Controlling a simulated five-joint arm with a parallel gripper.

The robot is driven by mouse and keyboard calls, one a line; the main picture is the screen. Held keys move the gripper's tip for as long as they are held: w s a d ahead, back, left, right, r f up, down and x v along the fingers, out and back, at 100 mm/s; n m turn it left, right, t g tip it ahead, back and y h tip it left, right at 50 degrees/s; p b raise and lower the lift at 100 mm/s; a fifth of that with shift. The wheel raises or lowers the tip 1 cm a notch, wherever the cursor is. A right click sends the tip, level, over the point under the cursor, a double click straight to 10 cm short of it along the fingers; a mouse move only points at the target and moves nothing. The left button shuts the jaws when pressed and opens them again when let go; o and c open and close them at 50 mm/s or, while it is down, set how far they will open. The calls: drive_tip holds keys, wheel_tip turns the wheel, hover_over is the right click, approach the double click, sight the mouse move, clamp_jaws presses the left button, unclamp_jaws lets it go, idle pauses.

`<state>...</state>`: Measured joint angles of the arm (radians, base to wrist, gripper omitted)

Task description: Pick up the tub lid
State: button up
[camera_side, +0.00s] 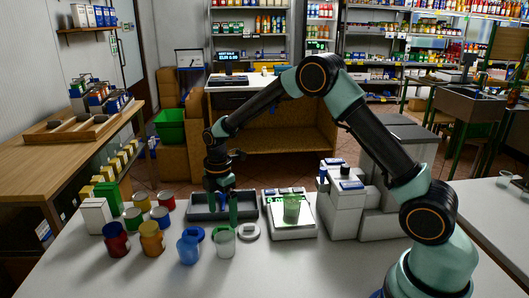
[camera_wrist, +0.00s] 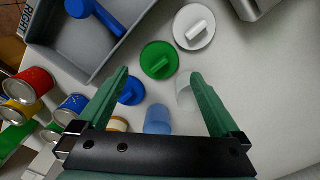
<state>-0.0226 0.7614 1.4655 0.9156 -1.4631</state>
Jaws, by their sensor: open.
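Three round lids with raised grips lie on the counter. In the wrist view the green lid (camera_wrist: 159,60) lies between and just beyond my fingertips, the white lid (camera_wrist: 194,27) farther off, and the blue lid (camera_wrist: 132,91) by the left finger. The side view shows the white lid (camera_side: 249,232) and blue lid (camera_side: 194,233); the green one is hard to make out there. My gripper (camera_side: 222,209) points down, open and empty, above the counter; its fingers also show in the wrist view (camera_wrist: 160,76). A clear tub (camera_side: 223,244) and a blue tub (camera_side: 189,249) stand close by.
A grey tray (camera_side: 256,209) lies behind the lids; in the wrist view it holds a blue object (camera_wrist: 95,14). A scale (camera_side: 291,231) bearing a green translucent tub (camera_side: 291,208) stands to the right. Several cans, including a yellow one (camera_side: 152,240), crowd the left. The front counter is clear.

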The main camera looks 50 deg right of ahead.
drive_tip(key=shift+f, duration=2.65)
drive_tip(key=c, duration=1.2)
